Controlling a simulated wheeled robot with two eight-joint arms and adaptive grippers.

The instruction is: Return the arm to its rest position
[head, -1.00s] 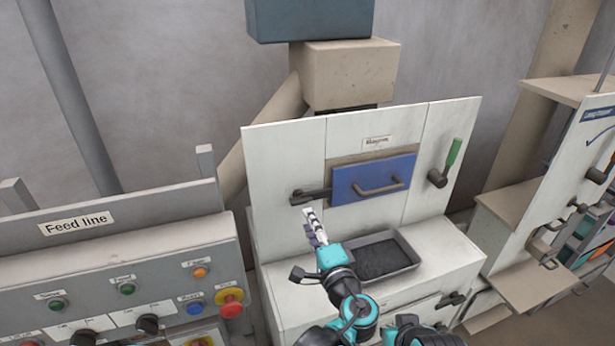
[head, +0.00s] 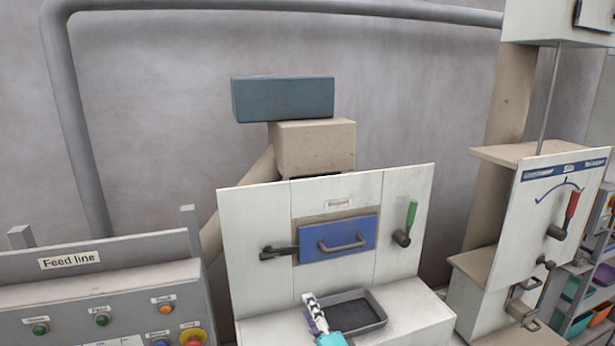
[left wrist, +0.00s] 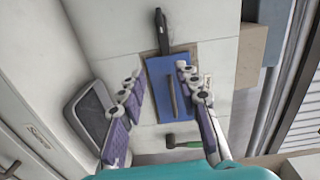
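My left gripper (head: 313,308) shows at the bottom of the head view, over the left part of a dark tray (head: 372,310). In the left wrist view its fingers (left wrist: 159,72) are spread apart with nothing between them. Behind them is the blue door (left wrist: 157,100) with its bar handle. The blue door (head: 322,245) looks shut in the head view, and the gripper is apart from it. Most of my left arm is below the picture's edge. My right gripper is not in view.
A black latch (head: 279,252) sits left of the door and a green-handled lever (head: 411,216) right of it. The Feed line panel (head: 100,290) stands left. A cabinet with a red-handled lever (head: 572,207) stands right.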

